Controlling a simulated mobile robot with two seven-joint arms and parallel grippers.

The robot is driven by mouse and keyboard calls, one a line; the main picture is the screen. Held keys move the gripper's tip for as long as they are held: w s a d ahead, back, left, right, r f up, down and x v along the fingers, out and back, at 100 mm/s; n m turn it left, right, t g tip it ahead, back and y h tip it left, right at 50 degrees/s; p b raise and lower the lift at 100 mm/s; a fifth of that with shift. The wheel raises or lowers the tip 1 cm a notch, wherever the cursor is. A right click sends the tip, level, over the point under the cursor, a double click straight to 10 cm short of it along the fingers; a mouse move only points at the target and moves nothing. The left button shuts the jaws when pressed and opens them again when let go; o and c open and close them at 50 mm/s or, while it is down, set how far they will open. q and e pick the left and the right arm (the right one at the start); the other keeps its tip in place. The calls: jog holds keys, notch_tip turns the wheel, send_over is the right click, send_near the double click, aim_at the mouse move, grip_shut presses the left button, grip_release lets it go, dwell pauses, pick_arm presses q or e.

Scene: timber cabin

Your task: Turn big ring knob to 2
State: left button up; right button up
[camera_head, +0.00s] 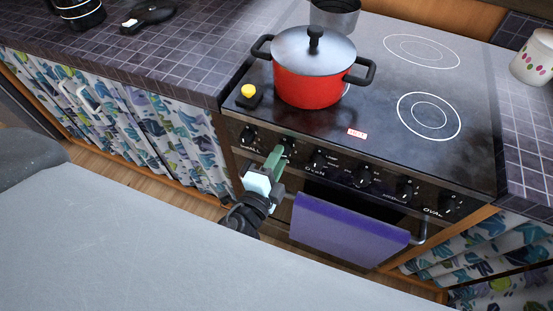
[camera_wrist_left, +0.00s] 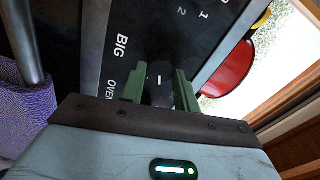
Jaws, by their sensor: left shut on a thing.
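The stove's front panel (camera_head: 335,172) carries a row of black knobs. In the left wrist view, a black knob (camera_wrist_left: 159,92) with a short white mark sits between the two green fingers of my left gripper (camera_wrist_left: 159,86), which is shut on it. The word BIG and the numbers 1 and 2 are printed on the panel near this knob. In the head view my left gripper (camera_head: 278,156) is at the panel, left of the middle, and hides the held knob. My right gripper is not in view.
A yellow-topped black object (camera_head: 249,93) sits near the stove's left edge. A purple towel (camera_head: 345,228) hangs on the oven handle, right of and below my gripper.

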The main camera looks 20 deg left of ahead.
pick_arm(q)
jog(key=m, duration=0.5)
jog(key=shift+m+p, duration=0.35)
jog(key=shift+m, duration=0.05)
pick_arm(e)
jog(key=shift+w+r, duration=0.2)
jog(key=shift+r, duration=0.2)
pick_arm(q)
jog(key=shift+y, duration=0.3)
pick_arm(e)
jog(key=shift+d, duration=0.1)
pick_arm(q)
jog(key=o, duration=1)
jog(key=shift+w, duration=0.1)
